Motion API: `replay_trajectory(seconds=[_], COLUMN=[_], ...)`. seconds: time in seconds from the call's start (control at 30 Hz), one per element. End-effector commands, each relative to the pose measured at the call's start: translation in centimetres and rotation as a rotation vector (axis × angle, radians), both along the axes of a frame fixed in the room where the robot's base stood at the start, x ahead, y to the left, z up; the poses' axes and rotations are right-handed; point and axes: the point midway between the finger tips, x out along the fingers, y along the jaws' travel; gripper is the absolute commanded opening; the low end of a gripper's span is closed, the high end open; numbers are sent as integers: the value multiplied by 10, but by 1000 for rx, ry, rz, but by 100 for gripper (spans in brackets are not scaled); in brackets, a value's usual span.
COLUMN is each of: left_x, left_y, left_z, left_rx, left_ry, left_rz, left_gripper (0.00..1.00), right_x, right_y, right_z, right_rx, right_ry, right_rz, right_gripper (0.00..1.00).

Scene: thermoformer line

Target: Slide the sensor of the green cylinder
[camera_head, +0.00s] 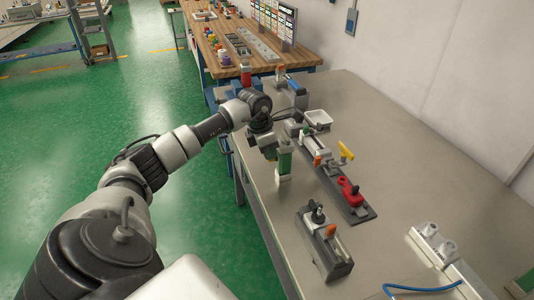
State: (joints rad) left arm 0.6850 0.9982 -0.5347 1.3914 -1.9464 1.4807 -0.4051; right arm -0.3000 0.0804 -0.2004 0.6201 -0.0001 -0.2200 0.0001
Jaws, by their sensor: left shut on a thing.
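The green cylinder (285,161) stands upright near the left edge of the grey bench (385,130), with pale end pieces at top and bottom. My left gripper (270,151) reaches it from the left and is at its upper left side. It is shut on a small part there that looks like the sensor of the green cylinder. The fingers and the wrist mostly hide this part, so its exact place along the cylinder cannot be told. My right gripper is not in view.
A grey block with an orange knob (324,247) stands in front. White sockets (437,243) and a blue cable (425,290) are at lower right.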

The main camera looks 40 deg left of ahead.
Motion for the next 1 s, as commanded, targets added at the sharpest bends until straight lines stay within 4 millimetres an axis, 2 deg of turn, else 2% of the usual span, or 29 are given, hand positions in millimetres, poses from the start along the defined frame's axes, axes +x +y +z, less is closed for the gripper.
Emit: replay_trajectory(seconds=[1.0], left_x=[0], left_y=[0], left_z=[-32], left_rx=[1], left_ry=[1], left_rz=[0], left_gripper=[0], right_x=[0], right_y=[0], right_z=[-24], right_rx=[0], right_ry=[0], right_rz=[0], right_gripper=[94])
